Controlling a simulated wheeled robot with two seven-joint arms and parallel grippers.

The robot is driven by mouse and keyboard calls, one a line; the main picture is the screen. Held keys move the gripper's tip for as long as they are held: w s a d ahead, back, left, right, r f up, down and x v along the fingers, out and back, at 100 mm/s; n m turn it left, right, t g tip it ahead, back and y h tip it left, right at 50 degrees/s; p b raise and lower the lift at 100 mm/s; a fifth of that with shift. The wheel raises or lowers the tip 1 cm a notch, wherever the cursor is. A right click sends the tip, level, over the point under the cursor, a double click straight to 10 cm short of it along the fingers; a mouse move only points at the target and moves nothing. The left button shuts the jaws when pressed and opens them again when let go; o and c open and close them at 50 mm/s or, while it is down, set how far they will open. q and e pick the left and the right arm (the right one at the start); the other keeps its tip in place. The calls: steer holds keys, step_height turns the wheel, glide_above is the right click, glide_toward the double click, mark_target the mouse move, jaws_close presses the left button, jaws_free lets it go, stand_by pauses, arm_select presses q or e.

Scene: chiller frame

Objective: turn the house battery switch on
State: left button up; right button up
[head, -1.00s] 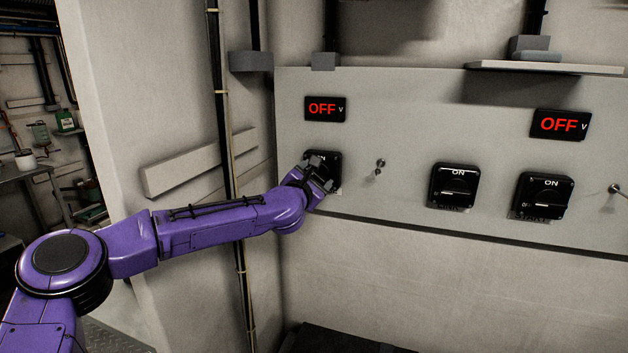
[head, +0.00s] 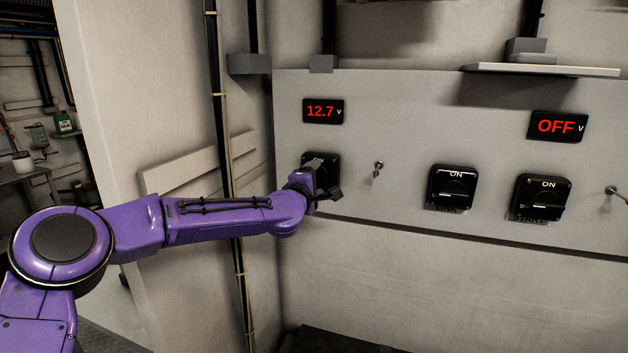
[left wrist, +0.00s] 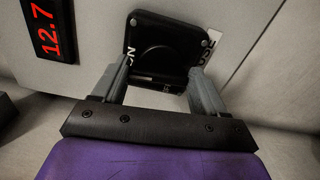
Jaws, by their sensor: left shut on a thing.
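The leftmost black rotary switch (head: 333,161) is on the grey panel, under a red display (head: 323,111) reading 12.7 V. My left gripper (head: 322,180) is at this switch and covers most of it. In the left wrist view the switch plate (left wrist: 146,20) shows with a round knob and "ON" at its left side. The two fingers of my left gripper (left wrist: 160,68) reach either side of the knob and are shut on its handle, whose grip point is partly hidden. A label beside the plate is only partly readable. My right gripper is not in view.
Two more black switches, a middle one (head: 452,187) and a right one (head: 541,198), are on the panel. The right display (head: 558,126) reads OFF. A small toggle (head: 378,167) sticks out close to the left switch, another (head: 613,190) at far right. A shelf (head: 545,69) juts out above.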

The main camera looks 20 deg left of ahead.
arm_select(q)
steer(key=shift+m, duration=0.6)
steer(key=o, duration=1.1)
steer(key=shift+c, duration=0.2)
steer(key=s+b, duration=0.3)
steer(key=s, duration=0.7)
steer(key=shift+s+a, duration=0.15)
steer(key=shift+s, duration=0.1)
